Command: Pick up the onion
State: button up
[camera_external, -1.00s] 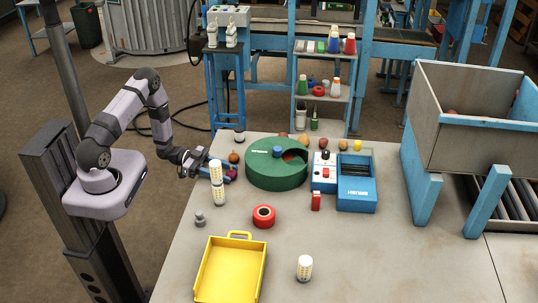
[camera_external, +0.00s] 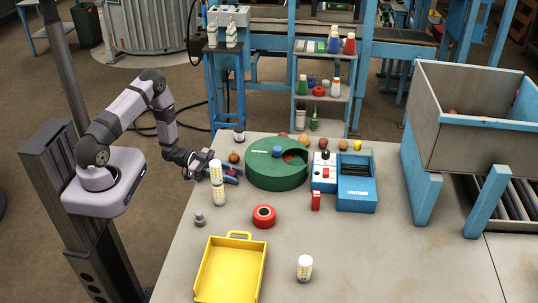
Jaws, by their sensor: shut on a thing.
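My gripper (camera_external: 231,174) is at the table's far left edge, left of the green round container. It is shut on a small dark purple-red round thing, which looks like the onion (camera_external: 230,173). A small orange-brown round thing (camera_external: 234,157) lies just behind the gripper.
The green round container (camera_external: 264,172) and a blue machine (camera_external: 357,192) stand right of the gripper. Several round vegetables lie behind them. A red ring (camera_external: 264,216), a yellow tray (camera_external: 231,282) and another cylinder (camera_external: 304,267) are nearer. The table's right front is clear.

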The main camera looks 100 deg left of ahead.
jog(key=shift+r, duration=0.15)
jog(key=shift+r+b, duration=0.8)
jog(key=shift+r, duration=4.1)
jog(key=shift+r, duration=0.1)
